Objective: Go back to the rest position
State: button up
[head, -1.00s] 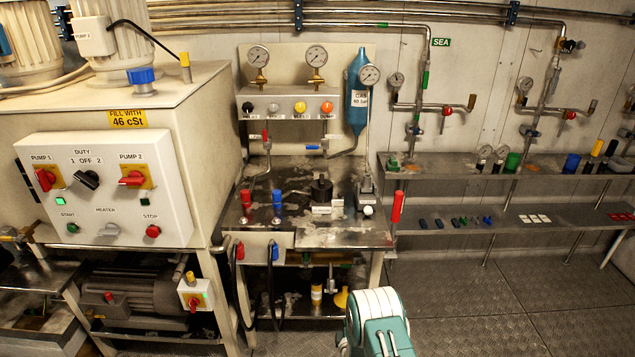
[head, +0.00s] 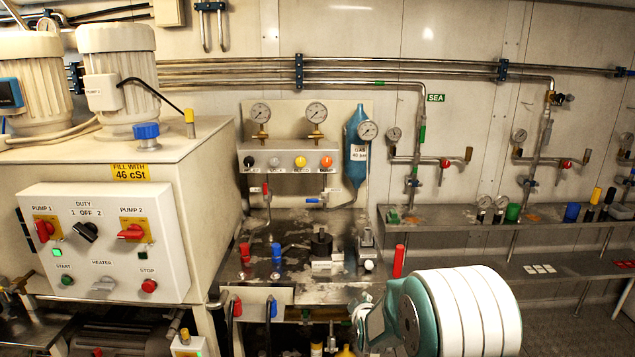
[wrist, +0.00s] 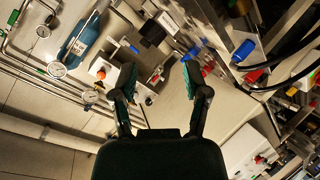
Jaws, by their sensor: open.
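My gripper (wrist: 158,78) shows in the wrist view with its two dark, teal-padded fingers spread apart. Nothing is between them, and the gripper is empty. The wrist view is tilted, with the bench and gauges beyond the fingers. In the head view my white and teal arm (head: 462,312) fills the lower right of centre, in front of the bench. The fingers cannot be made out there.
A steel bench (head: 300,287) carries red and blue handles and a black knob. The pump cabinet (head: 100,240) stands left. A blue gas cylinder (head: 357,155) hangs behind the bench. Shelves (head: 450,216) with small items run along the right wall.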

jog(key=s+d+r+m+g, duration=0.25)
jog(key=s+r+m, duration=0.25)
jog(key=s+r, duration=1.05)
jog(key=s+d+r+m+g, duration=0.2)
jog(key=s+m+g, duration=0.2)
jog(key=s, duration=2.1)
jog(key=shift+r+m+g, duration=0.2)
jog(key=shift+m+g, duration=0.15)
jog(key=shift+m, duration=0.25)
